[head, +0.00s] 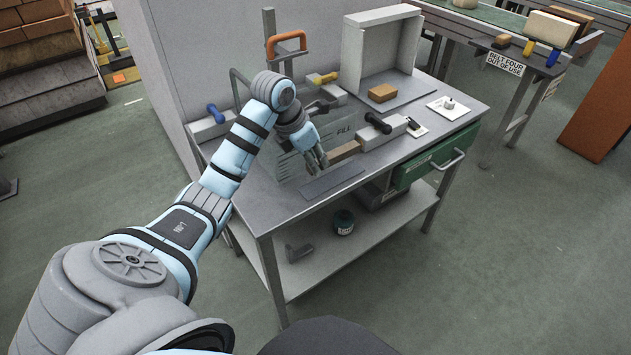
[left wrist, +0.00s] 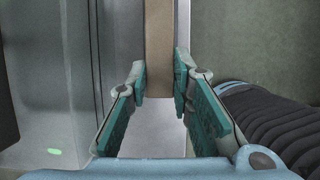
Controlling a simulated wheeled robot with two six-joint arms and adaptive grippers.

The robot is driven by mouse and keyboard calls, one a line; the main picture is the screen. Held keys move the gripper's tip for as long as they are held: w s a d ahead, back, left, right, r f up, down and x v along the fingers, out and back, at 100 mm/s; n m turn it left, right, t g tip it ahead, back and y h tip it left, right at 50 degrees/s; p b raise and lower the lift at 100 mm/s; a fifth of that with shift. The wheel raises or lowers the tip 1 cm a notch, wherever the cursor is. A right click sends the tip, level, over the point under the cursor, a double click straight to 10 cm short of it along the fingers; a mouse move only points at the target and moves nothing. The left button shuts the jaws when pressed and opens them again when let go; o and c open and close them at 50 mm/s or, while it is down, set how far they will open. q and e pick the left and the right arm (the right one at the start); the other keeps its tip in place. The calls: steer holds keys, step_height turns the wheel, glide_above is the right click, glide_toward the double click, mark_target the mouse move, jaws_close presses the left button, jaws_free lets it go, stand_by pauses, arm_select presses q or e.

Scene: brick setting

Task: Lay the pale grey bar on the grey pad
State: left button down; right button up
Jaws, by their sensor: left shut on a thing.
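My left gripper (head: 322,164) is low over the front part of the metal workbench. In the left wrist view its teal-lined fingers (left wrist: 160,85) are closed on the two sides of a bar (left wrist: 158,45), which looks tan-brown rather than pale grey. The bar also shows in the head view (head: 345,152), running from the fingertips toward a grey block with a black handle (head: 382,132). I cannot tell whether the bar touches the block. A flat grey pad (head: 333,181) lies by the bench's front edge, just below the gripper. My right gripper is out of view.
A lettered grey panel (head: 292,166) stands behind the gripper. An open grey box (head: 380,46) and tan block (head: 382,93) are farther back. A green drawer (head: 432,160) sits under the right side.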

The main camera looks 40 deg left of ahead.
mark_target(310, 173)
arm_select(q)
step_height(310, 173, down, 6)
steer(key=shift+f+b, duration=0.1)
steer(key=shift+b, duration=0.25)
steer(key=shift+s, duration=0.1)
steer(key=c, duration=1.4)
jaws_free()
steer(key=shift+c, duration=0.2)
steer(key=p+v, duration=0.2)
steer(key=v, duration=1)
